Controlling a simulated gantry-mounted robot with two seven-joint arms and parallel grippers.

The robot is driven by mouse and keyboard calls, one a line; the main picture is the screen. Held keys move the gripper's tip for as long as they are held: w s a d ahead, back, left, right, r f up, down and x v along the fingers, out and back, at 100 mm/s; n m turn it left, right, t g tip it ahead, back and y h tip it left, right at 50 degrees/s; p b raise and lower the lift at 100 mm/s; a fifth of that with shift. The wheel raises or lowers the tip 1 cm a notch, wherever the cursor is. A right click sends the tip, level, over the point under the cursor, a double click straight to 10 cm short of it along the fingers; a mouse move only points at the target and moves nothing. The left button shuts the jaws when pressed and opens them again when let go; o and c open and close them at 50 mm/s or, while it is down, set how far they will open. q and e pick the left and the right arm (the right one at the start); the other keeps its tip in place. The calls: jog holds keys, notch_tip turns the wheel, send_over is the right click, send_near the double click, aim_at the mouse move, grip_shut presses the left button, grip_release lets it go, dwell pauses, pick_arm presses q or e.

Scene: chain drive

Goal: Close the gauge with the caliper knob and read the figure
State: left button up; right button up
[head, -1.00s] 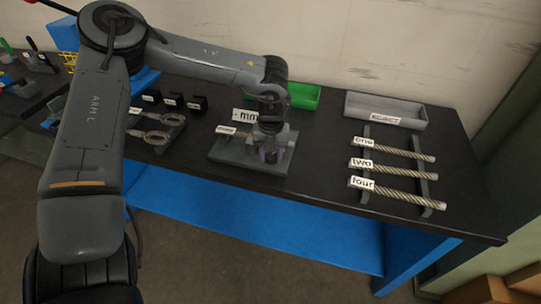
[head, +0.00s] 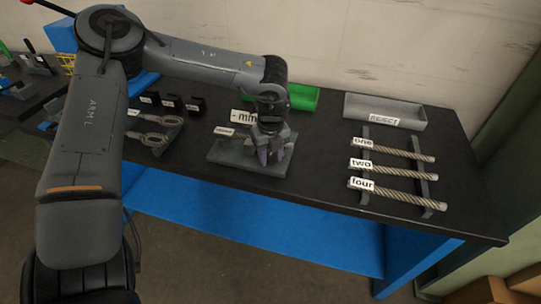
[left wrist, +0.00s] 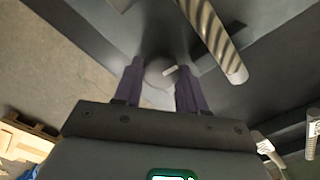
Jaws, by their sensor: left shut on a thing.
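The gauge is a grey plate (head: 222,152) on the black bench in the head view. A small white-labelled piece (head: 224,131) lies at its left end; the lettering is too small to read surely. My left gripper (head: 272,156) is over the plate's right end, hiding that part. In the left wrist view its purple fingers (left wrist: 160,88) are shut on a round grey knob (left wrist: 157,73) with a pale mark. A twisted rod (left wrist: 212,38) lies just right of the fingers there. A "mm" sign (head: 243,117) stands behind the gauge; no figure is readable. My right gripper is not in view.
Rods labelled one, two and four (head: 405,172) lie on a rack at the right. A grey REJECT tray (head: 365,108) and a green tray (head: 303,97) stand at the back. Ring-ended parts (head: 152,138) sit left. Bare bench separates gauge and rack.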

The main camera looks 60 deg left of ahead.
pick_arm(q)
jog(key=o, duration=1.1)
jog(key=shift+c, duration=0.2)
